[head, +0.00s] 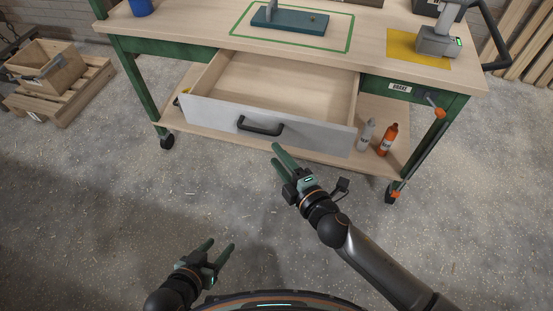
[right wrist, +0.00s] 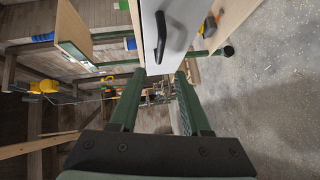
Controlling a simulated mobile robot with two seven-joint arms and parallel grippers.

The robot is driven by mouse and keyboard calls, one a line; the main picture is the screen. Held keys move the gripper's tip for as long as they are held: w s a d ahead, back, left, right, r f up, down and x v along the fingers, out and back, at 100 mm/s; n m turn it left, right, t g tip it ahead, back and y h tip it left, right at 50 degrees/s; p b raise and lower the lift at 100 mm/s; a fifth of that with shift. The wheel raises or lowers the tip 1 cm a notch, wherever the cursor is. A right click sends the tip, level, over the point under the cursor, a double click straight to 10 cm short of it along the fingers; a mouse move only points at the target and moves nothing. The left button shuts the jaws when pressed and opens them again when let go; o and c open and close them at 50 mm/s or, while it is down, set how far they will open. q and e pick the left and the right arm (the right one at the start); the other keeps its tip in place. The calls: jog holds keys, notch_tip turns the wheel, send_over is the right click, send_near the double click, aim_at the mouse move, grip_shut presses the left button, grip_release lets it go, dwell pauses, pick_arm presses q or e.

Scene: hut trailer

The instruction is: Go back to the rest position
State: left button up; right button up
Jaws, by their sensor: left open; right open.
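My right gripper (head: 281,158) is open and empty in the head view, in front of the workbench's open drawer (head: 205,112), below and right of its dark handle (head: 260,126). It does not touch the handle. In the right wrist view its two green fingers (right wrist: 157,95) are spread, with the white drawer front (right wrist: 172,12) and handle (right wrist: 161,38) beyond them. My left gripper (head: 220,247) is open and empty low in the head view, over the bare floor.
The wheeled workbench (head: 370,48) carries a blue-green fixture (head: 289,20) and a tool on a yellow mat (head: 404,46). A grey bottle (head: 366,135) and an orange bottle (head: 388,140) stand on its lower shelf. A wooden crate (head: 48,70) is at left. The floor (head: 110,230) around my arms is clear.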

jog(key=shift+s, duration=0.1)
pick_arm(q)
jog(key=shift+w+r, duration=0.1)
jog(key=shift+r, duration=0.05)
pick_arm(e)
jog(key=shift+d, duration=0.1)
dwell(0.3)
jog(key=s+d+f+m+g+h, duration=0.25)
jog(key=s+d+f+m, duration=0.35)
jog(key=s+m, duration=0.3)
jog(key=s+d+f+m+g+h, duration=0.25)
jog(key=s+d+f+m, duration=0.35)
jog(key=s+m, duration=0.3)
pick_arm(q)
jog(key=s+a+r+p, duration=0.2)
jog(key=a+r+p, duration=0.1)
jog(key=r+p, duration=0.6)
jog(key=p, duration=0.4)
jog(key=shift+a+r+n+y, duration=0.3)
jog(key=shift+r+y, duration=0.05)
jog(key=shift+y, duration=0.05)
pick_arm(e)
notch_tip(320, 180, up, 10)
jog(key=d+m, duration=0.2)
jog(key=d, duration=0.1)
jog(key=shift+s+f, duration=0.15)
jog(key=shift+f, duration=0.05)
jog(key=shift+a, duration=0.1)
